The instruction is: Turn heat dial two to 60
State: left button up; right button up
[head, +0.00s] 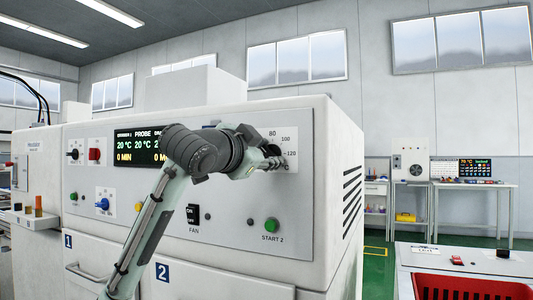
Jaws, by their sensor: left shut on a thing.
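A heat dial (290,146) with a white scale sits at the right of the oven's front panel, above the button marked START 2 (271,225). The marks 80, 100 and 120 show; the rest of the scale and most of the knob are hidden behind my left gripper. My left gripper (278,163) reaches the dial from the left and is shut on its knob. The knob's pointer cannot be read. The dark display (140,146) shows 20 °C readings and 0 MIN, partly covered by my arm. My right gripper is not in view.
Left on the panel are a black dial (74,153), a red knob (95,155) and a blue knob (103,204). A FAN switch (193,214) sits under my arm. Doors 1 and 2 (205,283) lie below. A red crate (470,287) stands at the right.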

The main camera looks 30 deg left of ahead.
pick_arm(q)
jog(key=o, duration=1)
jog(key=shift+o, duration=0.8)
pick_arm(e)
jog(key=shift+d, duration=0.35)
pick_arm(q)
jog(key=s, duration=1.2)
jog(key=shift+d, duration=0.35)
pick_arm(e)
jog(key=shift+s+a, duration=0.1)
